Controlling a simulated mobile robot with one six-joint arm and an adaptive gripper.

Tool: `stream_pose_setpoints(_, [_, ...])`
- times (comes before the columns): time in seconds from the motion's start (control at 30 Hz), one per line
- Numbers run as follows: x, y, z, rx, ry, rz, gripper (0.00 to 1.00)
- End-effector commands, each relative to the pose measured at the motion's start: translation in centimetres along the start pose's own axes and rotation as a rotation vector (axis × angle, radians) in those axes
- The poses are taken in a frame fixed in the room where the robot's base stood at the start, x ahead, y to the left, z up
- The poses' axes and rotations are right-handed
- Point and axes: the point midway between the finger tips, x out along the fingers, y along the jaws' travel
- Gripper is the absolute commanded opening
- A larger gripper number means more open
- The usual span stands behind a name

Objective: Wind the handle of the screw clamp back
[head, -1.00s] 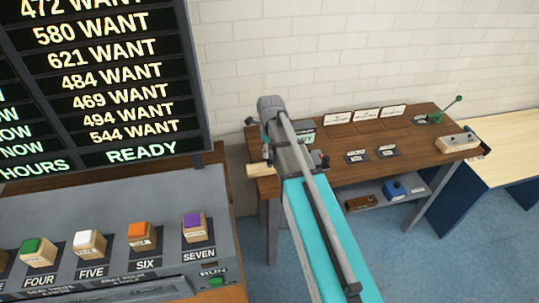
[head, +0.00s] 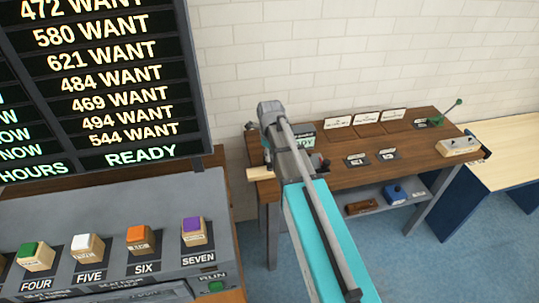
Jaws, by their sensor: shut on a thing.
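My arm (head: 320,240) reaches from the bottom of the head view to the left end of a brown wooden bench (head: 345,177). It covers much of that end. I cannot make out my gripper; its jaws are hidden behind my arm. I cannot pick out the screw clamp or its handle with certainty. A small dark part (head: 322,164) shows just right of my arm on the bench; I cannot tell what it belongs to. A pale wooden piece (head: 259,174) sticks out past the bench's left edge, beside my arm.
A grey console (head: 110,275) with coloured block buttons stands at the left, under a dark display board (head: 105,80). Cards and a green lever (head: 436,121) are on the bench; a lower shelf holds a blue item (head: 396,193). A pale table (head: 510,150) stands at the right.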

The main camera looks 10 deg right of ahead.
Motion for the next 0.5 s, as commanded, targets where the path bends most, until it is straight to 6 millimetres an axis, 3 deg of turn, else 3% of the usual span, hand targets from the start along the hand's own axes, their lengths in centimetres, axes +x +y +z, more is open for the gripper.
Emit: stream_pose_setpoints(0.5, [0.02,0.02,-0.01,-0.102,-0.001,0.001,0.0])
